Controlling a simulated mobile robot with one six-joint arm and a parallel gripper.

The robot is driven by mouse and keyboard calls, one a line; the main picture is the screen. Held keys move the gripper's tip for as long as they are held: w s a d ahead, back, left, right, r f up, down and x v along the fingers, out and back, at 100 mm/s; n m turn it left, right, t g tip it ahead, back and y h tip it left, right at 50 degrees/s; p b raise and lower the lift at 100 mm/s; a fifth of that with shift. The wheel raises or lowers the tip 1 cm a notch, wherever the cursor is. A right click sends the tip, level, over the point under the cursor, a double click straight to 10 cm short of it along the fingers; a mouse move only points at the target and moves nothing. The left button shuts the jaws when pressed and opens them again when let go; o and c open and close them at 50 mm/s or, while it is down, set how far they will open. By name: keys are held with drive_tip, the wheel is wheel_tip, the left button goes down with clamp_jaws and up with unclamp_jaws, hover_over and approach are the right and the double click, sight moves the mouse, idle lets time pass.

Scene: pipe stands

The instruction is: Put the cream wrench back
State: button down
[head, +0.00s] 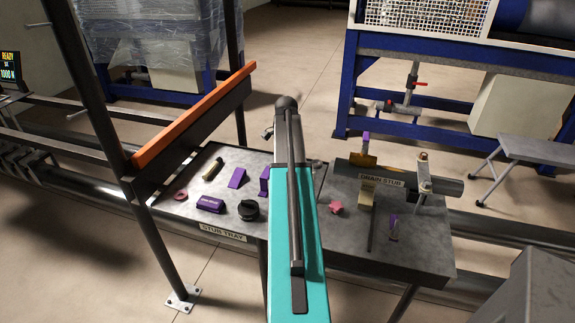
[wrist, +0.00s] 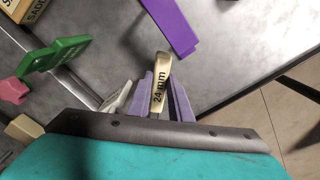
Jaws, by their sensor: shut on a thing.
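In the wrist view my gripper (wrist: 165,98) is shut, with its pale purple fingers on either side of a cream-to-brass wrench (wrist: 161,72) marked "24 mm". Only the marked end of the wrench shows, sticking out beyond the fingers; the rest is hidden by the fingers and my wrist. A pale grey-cream piece (wrist: 118,98) shows beside the fingers, and I cannot tell what it belongs to. In the head view my teal arm covers the middle of the table, and the gripper and wrench are hidden behind it.
The stub tray (head: 225,238) at left holds a brass cylinder (head: 212,168), purple pieces (head: 209,204), a black knob (head: 249,210) and a pink ring (head: 181,195). At right are the drain stub (head: 445,187), a cream block (head: 367,190) and a pink piece (head: 336,207). An orange-topped rail (head: 195,115) stands at left.

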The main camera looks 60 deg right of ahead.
drive_tip(key=shift+f, duration=0.9)
idle(0.5)
drive_tip(key=c, duration=2)
unclamp_jaws()
drive_tip(key=o, duration=0.6)
drive_tip(key=shift+r, duration=0.15)
drive_tip(key=shift+r+p, duration=2.1)
drive_tip(key=shift+r, duration=1.3)
